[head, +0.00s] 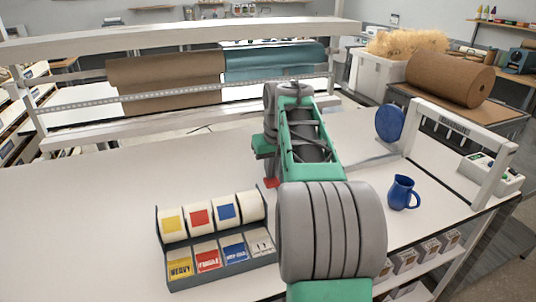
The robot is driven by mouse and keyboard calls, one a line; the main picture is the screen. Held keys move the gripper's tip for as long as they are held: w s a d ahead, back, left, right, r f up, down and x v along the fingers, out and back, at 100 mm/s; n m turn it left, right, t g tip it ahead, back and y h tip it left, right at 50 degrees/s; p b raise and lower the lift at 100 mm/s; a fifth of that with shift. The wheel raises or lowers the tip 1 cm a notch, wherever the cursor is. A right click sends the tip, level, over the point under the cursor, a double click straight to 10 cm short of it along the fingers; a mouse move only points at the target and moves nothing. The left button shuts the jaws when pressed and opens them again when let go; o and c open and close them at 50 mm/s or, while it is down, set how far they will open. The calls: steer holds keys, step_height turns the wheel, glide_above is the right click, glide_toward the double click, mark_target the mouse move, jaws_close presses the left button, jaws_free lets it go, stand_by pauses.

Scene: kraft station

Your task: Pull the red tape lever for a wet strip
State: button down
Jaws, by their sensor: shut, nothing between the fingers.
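A small red piece (271,183) shows low beside the left edge of my arm, close to the white table top. It may be the red tape lever, but most of what it belongs to is hidden behind my arm. My arm rises through the middle of the head view and bends down at the far side. A green and dark part of it shows just above the red piece. The fingers of my gripper are hidden behind the arm, so I cannot see whether they touch the red piece.
A grey rack (222,276) of label rolls stands left of my arm. A blue jug (403,193) and a round blue disc (390,123) stand to the right. Brown (165,83) and teal (270,62) paper rolls hang behind. The table's left side (80,220) is clear.

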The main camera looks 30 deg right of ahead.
steer(key=shift+f, duration=0.25)
steer(key=shift+r, duration=0.1)
step_height(320, 180, up, 12)
steer(key=p, duration=1)
steer(key=shift+p, duration=0.3)
